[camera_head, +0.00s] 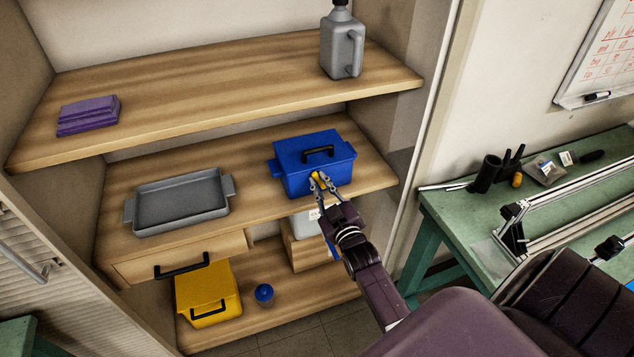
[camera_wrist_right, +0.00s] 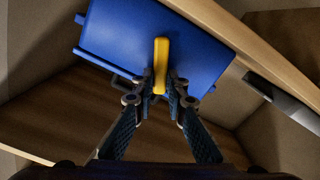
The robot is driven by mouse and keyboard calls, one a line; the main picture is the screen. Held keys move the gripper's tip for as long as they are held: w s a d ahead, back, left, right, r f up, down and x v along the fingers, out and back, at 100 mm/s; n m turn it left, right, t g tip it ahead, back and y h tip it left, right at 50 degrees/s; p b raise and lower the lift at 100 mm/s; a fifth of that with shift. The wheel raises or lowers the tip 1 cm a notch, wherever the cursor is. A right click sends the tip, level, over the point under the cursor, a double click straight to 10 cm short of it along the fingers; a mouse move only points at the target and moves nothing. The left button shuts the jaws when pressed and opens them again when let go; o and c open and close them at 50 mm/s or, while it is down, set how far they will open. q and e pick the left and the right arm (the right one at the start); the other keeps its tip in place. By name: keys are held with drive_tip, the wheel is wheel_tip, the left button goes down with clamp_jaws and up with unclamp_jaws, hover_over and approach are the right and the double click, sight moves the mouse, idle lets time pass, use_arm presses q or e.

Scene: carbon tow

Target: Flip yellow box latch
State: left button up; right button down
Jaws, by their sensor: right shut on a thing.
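A blue box (camera_head: 299,183) with a black lid handle stands on the middle shelf at the right. A yellow latch (camera_head: 317,176) is on its front. In the right wrist view the yellow latch (camera_wrist_right: 160,60) stands out as a short bar against the blue box (camera_wrist_right: 125,45). My right gripper (camera_head: 321,183) reaches up to the front of the box, its fingers shut on the latch, one on each side. The fingertips hide part of the latch's lower end. My left gripper is in neither view.
A grey tray (camera_head: 180,203) sits left of the blue box on the same shelf (camera_head: 252,207). A grey jug (camera_head: 341,48) and purple cloths (camera_head: 88,116) are above. A yellow bin (camera_head: 207,292) and a blue round object (camera_head: 264,293) are below. A green workbench (camera_head: 456,219) stands right.

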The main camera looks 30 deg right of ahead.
drive_tip(key=shift+s+d+r+m+p, duration=0.1)
drive_tip(key=shift+d+m+p, duration=0.25)
drive_tip(key=shift+m, duration=0.95)
drive_tip(key=shift+s+d+r+m+p, duration=0.15)
drive_tip(key=shift+d+m, duration=0.4)
drive_tip(key=shift+m, duration=0.75)
drive_tip(key=c, duration=1.9)
unclamp_jaws()
drive_tip(key=shift+c, duration=0.2)
drive_tip(key=v, duration=1.2)
drive_tip(key=shift+f, duration=0.1)
